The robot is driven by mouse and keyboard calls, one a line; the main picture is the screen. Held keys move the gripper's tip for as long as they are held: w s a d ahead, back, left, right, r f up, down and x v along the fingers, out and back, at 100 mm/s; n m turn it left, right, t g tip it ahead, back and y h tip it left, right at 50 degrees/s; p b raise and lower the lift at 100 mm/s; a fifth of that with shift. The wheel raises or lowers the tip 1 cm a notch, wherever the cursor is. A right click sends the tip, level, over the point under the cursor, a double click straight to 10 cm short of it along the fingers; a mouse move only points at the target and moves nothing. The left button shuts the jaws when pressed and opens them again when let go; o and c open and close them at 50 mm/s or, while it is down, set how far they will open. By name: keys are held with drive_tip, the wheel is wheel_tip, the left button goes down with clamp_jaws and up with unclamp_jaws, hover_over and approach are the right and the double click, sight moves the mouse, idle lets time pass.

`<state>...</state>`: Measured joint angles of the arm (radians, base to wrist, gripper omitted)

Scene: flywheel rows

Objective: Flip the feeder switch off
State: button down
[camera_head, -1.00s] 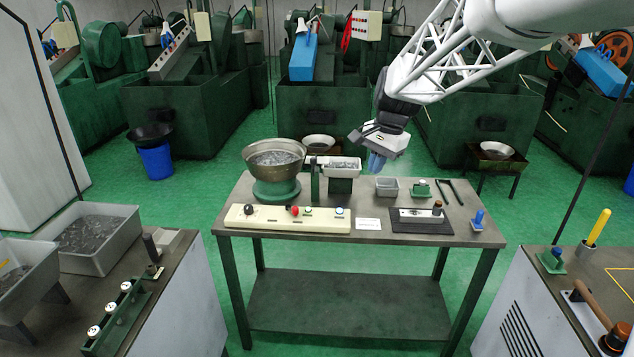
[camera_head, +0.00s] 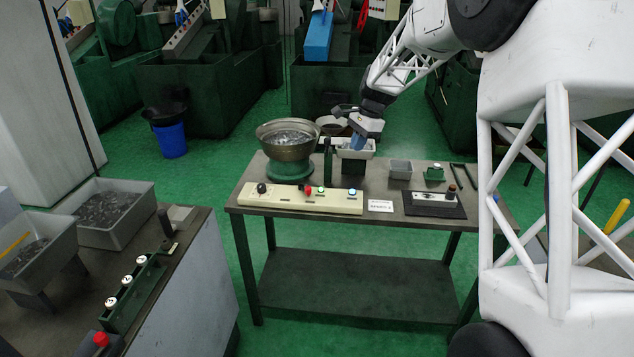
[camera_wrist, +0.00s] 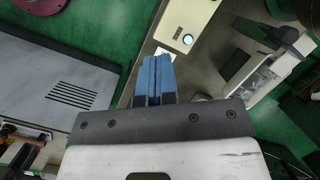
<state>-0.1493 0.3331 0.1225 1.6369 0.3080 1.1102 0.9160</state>
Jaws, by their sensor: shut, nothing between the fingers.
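My gripper (camera_head: 357,142) is shut and empty, its blue fingers pointing down above the far side of the table, near the metal tray beside the bowl feeder (camera_head: 289,142). In the wrist view the blue fingers (camera_wrist: 153,78) are pressed together. A cream control panel (camera_head: 290,200) lies along the table's front edge, with a black knob (camera_head: 261,188), a red button, a green button and a pale blue-white button (camera_head: 353,192). The panel's end (camera_wrist: 187,18) and its lit button (camera_wrist: 187,39) show in the wrist view, beyond the fingertips and apart from them. I cannot read which control is the feeder switch.
A white label card (camera_head: 380,205) lies right of the panel. A dark mat with a grey switch box (camera_head: 434,198), a small grey bin (camera_head: 400,169) and a green block (camera_head: 434,173) stand farther right. The metal tray (camera_head: 354,150) and a dark post (camera_head: 328,160) stand beside the bowl.

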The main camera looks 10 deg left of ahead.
drive_tip(key=w+a+f+m, duration=0.2)
drive_tip(key=w+a+f, duration=0.4)
drive_tip(key=w+f, duration=0.3)
drive_tip(key=shift+w+a+f+g+y, duration=0.15)
drive_tip(key=shift+w+f+g+y, duration=0.15)
drive_tip(key=shift+w+g+y, duration=0.15)
drive_tip(key=shift+f, duration=0.1)
drive_tip(key=x, duration=1)
drive_tip(key=shift+s+a, duration=0.2)
drive_tip(key=shift+a, duration=0.25)
drive_tip(key=shift+s+a, duration=0.25)
drive_tip(key=shift+a, duration=0.2)
drive_tip(key=shift+s+a, duration=0.4)
drive_tip(key=shift+a, duration=0.4)
